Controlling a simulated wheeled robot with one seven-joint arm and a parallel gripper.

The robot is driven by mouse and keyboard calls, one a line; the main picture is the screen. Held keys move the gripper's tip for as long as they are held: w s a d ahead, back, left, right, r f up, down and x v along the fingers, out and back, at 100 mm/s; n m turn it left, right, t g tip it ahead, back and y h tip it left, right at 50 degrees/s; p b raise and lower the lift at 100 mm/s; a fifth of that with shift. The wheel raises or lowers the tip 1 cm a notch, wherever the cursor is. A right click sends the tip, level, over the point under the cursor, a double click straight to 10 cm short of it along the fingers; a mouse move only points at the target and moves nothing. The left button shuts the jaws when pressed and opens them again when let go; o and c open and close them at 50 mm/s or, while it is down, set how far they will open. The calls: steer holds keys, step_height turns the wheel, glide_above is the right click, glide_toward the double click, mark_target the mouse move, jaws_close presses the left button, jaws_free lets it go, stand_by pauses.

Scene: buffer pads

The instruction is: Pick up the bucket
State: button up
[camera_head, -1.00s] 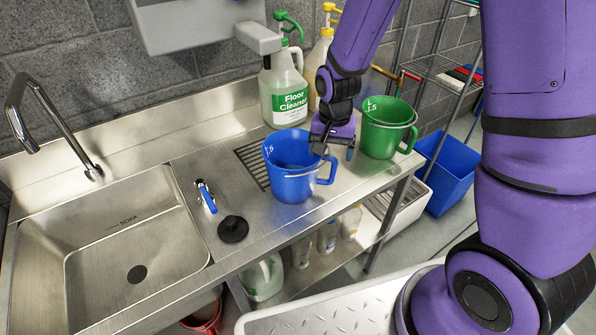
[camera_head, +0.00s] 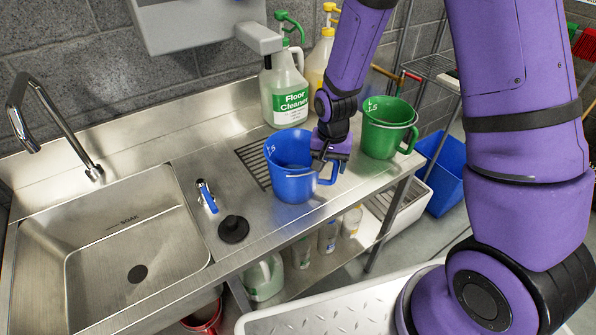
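A blue bucket (camera_head: 288,178) stands upright on the steel counter, with its handle on its right side. A green bucket (camera_head: 382,140) stands behind it to the right, also upright. My gripper (camera_head: 323,166) points down at the right rim of the blue bucket, just above and beside its handle. The fingers overlap the rim and handle in the picture. I cannot tell whether they touch or have closed on anything. The bucket rests on the counter.
A floor cleaner jug (camera_head: 284,92) and a yellow-topped bottle (camera_head: 318,60) stand behind the buckets. A sink (camera_head: 130,245), a blue-handled valve (camera_head: 206,196) and a black plug (camera_head: 233,229) lie to the left. A blue bin (camera_head: 440,172) is at the right.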

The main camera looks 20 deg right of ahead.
steer(key=c, duration=0.5)
steer(key=shift+r, duration=0.15)
steer(key=shift+r, duration=4.85)
steer(key=o, duration=0.7)
jaws_close()
